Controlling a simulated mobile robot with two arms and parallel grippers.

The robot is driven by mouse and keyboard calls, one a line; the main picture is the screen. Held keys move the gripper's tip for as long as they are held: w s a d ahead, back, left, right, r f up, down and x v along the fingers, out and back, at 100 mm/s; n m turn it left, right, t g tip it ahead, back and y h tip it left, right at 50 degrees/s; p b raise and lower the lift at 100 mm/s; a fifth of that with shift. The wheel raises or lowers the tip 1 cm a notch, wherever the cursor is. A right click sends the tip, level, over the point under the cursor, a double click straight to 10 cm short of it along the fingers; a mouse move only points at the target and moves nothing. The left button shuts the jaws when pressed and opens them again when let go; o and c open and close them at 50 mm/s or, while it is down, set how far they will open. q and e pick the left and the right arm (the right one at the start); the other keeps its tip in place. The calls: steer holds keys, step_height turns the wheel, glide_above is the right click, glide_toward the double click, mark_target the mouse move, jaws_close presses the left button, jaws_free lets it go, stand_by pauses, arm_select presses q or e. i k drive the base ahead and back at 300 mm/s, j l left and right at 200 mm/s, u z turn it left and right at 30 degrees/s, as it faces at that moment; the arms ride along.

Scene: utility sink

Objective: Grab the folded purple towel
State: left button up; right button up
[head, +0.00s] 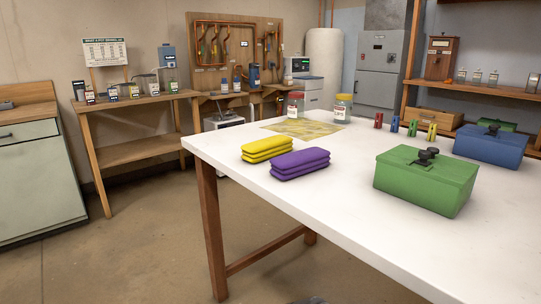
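The folded purple towel (300,164) lies flat on the white table (330,205), near its left edge. A folded yellow towel (268,148) lies just behind it and to its left, very close to it. Nothing covers the purple towel. Neither of my grippers shows in the head view.
A green lidded box (427,180) stands to the right of the towels, with a blue box (490,146) behind it. Two jars stand at the back by a yellowish sheet (303,128). Several small coloured clips are at the back right. The table front is clear.

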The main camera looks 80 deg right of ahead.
mark_target(290, 166)
steer(key=i+z, duration=0.1)
steer(key=z, duration=0.3)
steer(key=i+z, duration=0.1)
steer(key=z, duration=2.35)
steer(key=j, duration=0.1)
